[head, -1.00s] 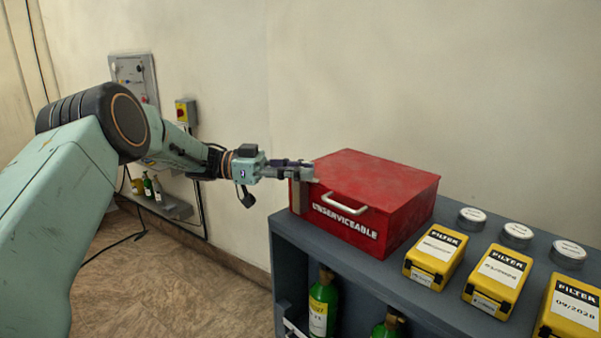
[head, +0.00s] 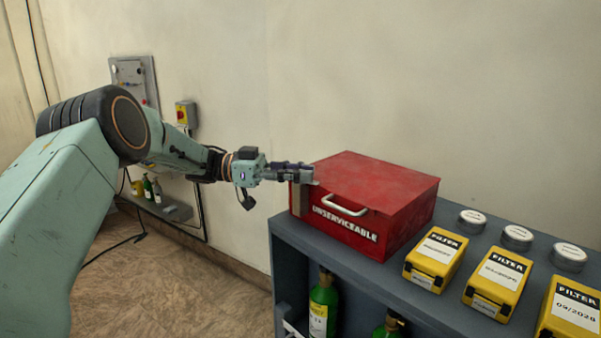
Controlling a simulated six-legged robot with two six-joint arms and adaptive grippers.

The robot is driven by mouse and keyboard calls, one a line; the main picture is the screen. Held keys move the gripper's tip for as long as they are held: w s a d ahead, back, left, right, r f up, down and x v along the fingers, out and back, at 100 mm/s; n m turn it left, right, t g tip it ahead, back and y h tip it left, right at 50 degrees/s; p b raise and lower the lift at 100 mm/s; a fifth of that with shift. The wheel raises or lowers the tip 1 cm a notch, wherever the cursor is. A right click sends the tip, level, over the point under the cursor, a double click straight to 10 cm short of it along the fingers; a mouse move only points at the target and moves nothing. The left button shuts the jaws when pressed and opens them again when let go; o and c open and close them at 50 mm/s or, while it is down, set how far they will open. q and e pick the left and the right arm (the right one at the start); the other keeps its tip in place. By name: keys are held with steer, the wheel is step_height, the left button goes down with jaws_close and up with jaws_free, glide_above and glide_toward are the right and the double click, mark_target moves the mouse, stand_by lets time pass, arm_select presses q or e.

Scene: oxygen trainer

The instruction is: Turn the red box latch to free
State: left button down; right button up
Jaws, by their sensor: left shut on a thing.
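The red box (head: 375,187), marked UNSERVICEABLE, sits on the left end of the grey shelf top with its lid down. A pale handle (head: 344,206) is on its front. A brownish upright piece (head: 299,200) is at its left front corner, below my gripper. My left gripper (head: 308,174) is at the top of that corner, shut on a small part there, likely the latch. The fingers hide most of that part, so I cannot tell its angle. My right gripper is not in view.
Several yellow filter boxes (head: 436,260) and round tins (head: 472,221) stand on the grey shelf unit (head: 283,235) to the right. Green bottles (head: 323,305) stand inside it. A wall panel (head: 133,78) and a yellow switch box (head: 186,114) are behind my arm.

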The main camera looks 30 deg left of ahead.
arm_select(q)
steer(key=shift+a+r, duration=0.1)
steer(key=shift+r, duration=0.15)
steer(key=c, duration=1.5)
jaws_free()
steer(key=o, duration=0.4)
steer(key=shift+s+f, duration=0.1)
steer(key=shift+f, duration=0.05)
steer(key=shift+v, duration=5.95)
